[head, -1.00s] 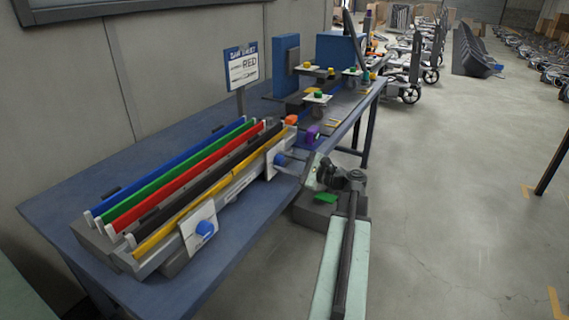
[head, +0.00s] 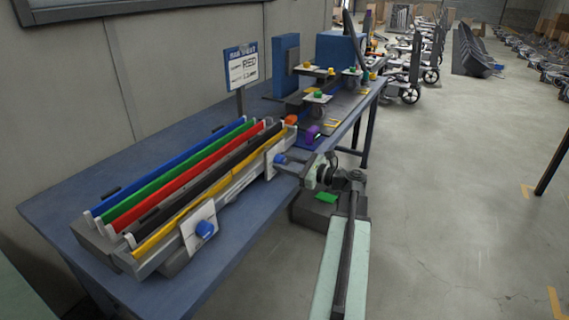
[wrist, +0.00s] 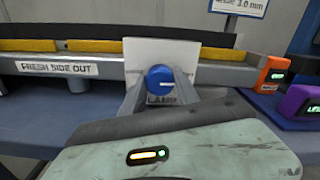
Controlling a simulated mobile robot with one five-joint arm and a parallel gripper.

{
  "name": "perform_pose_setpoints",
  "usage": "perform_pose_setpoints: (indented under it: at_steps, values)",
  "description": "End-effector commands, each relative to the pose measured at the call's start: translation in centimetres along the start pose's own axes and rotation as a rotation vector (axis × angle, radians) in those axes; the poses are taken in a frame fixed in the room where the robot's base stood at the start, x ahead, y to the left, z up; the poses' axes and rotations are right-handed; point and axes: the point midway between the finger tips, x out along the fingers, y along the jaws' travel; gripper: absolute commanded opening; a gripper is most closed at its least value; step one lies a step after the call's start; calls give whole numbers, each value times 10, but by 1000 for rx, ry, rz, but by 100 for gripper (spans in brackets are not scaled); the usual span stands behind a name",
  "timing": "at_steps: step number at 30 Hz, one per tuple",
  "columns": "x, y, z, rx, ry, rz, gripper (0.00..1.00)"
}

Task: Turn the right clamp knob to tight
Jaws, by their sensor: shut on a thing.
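The right clamp knob (head: 280,158) is a round blue knob on a white plate (head: 270,166) at the right end of the front rail. In the wrist view the blue knob (wrist: 160,76) faces me, with a short white mark running about level and a partly hidden label below. My gripper (head: 287,164) reaches it from the right. In the wrist view my gripper (wrist: 160,92) has its two grey fingers at the knob's lower sides, shut on it. The left clamp knob (head: 205,229), also blue, sits on its own white plate near the front.
Blue, green, red, black and yellow strips lie in the rack (head: 150,262) on the blue table. An orange block (wrist: 271,72) and a purple device (wrist: 298,103) stand right of the knob.

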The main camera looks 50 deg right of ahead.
Motion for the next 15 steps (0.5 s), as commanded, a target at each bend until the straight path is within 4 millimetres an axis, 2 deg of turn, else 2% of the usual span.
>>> perform_pose_setpoints:
  at_steps: [7, 8, 9, 10, 15]
  values:
    - [0, 1, -1, -1, 3, 3, 0]
    - [0, 1, -1, -2, 3, 3, 46]
    - [0, 1, -1, -2, 3, 3, 57]
    - [0, 1, -1, -1, 2, 3, 59]
    - [0, 1, 0, -1, 1, 2, 59]
